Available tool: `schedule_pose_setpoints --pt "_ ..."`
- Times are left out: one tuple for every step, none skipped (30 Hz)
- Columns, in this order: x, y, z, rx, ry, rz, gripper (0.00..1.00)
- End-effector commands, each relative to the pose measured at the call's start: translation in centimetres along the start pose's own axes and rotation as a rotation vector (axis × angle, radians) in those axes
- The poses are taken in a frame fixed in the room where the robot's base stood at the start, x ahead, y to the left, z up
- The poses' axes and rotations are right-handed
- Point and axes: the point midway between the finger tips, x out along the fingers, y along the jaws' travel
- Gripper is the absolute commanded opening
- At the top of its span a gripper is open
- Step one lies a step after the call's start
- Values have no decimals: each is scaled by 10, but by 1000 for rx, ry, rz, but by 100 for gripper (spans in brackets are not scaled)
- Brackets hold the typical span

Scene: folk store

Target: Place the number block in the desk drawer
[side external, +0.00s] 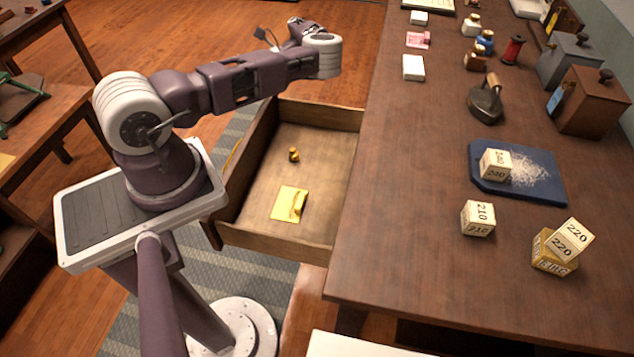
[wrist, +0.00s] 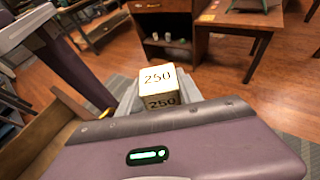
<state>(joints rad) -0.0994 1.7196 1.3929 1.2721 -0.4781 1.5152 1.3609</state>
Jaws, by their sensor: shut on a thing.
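My gripper (wrist: 158,88) is shut on a cream number block (wrist: 158,84) marked 250, seen in the wrist view. Grey finger parts show on both sides of the block. In the side external view my arm reaches up past the far end of the drawer, and the held block cannot be made out there. The desk drawer (side external: 330,170) is pulled open from the left side of the desk (side external: 400,220). It holds a yellow pad-like thing (side external: 286,203) and a small brass-coloured piece (side external: 294,155), with bare floor around them.
On the desk stand a block marked 210 (side external: 477,218), a 240 block (side external: 494,165) on a blue mat (side external: 545,185) with white grains, and a 220 block (side external: 570,238) tilted on another block (side external: 550,254). A flat iron (side external: 485,105) and boxes stand farther back.

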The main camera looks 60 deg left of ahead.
Motion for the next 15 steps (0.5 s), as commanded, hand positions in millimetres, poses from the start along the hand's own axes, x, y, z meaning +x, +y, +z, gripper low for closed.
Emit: schedule_pose_setpoints --pt "0 -3 1 28 -4 -73 2" --pt "1 -7 2 49 -3 -124 2" --pt "0 -12 2 78 -3 -194 2" --pt "0 -15 3 101 -1 -246 2" --pt "0 -18 3 122 -2 -299 2" --pt "-1 -23 3 154 -2 -374 2" --pt "-3 -26 4 175 -5 -432 2" --pt "-4 -30 4 199 -2 -491 2" --pt "-8 -34 4 231 -2 -571 2" --pt "-12 -37 4 253 -4 -635 2" --pt "-15 -39 2 278 5 -685 2" --pt "-20 -41 1 305 5 -749 2" --pt "-24 -42 -1 325 11 -790 2" --pt "-27 -43 -2 342 11 -830 2" --pt "-31 -44 -5 364 15 -878 2"
